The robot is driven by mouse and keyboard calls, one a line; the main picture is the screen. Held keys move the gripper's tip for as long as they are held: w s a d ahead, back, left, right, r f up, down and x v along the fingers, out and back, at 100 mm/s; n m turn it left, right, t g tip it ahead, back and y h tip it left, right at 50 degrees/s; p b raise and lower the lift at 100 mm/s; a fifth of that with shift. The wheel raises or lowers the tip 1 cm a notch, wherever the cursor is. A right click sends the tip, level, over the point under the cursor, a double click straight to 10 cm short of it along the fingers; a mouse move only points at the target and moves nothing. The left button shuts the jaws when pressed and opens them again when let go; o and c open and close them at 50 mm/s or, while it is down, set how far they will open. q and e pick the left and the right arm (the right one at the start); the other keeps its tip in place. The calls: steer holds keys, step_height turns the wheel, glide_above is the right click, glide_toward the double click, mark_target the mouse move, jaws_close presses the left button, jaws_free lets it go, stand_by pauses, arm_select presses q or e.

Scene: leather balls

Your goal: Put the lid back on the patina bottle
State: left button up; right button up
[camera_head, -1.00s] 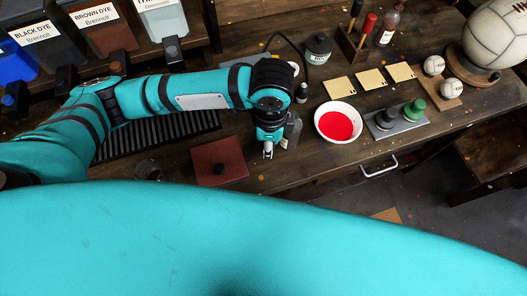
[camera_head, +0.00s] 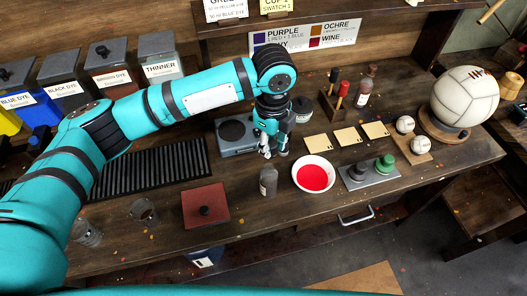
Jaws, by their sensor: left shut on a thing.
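A small dark grey bottle (camera_head: 268,183) stands upright on the bench, left of the bowl of red dye; I take it to be the patina bottle, though no label is readable. My left gripper (camera_head: 268,151) points down just behind the bottle in the view, apart from it. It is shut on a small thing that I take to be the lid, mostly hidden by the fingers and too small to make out. My right gripper is not in view.
The bowl (camera_head: 314,188) is close right of the bottle. A dark red board (camera_head: 205,206) lies to its left, a grey burner-like device (camera_head: 236,137) behind. A labelled jar (camera_head: 301,110) is behind the gripper. A grey tray (camera_head: 368,175) holds stamps at right.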

mark_target(269, 167)
arm_select(q)
steer(key=shift+w+a+f, duration=0.1)
steer(key=shift+f, duration=0.15)
steer(key=shift+w+a+f+b, duration=0.15)
steer(key=shift+a+f+b, duration=0.05)
steer(key=shift+f+b, duration=0.5)
step_height(269, 167, down, 2)
steer(key=b, duration=0.3)
steer(key=shift+d+f, duration=0.15)
steer(key=shift+f, duration=0.05)
steer(key=shift+f+b, duration=0.25)
steer(key=shift+b, duration=0.1)
steer(key=shift+f, duration=0.85)
steer(key=shift+p, duration=0.95)
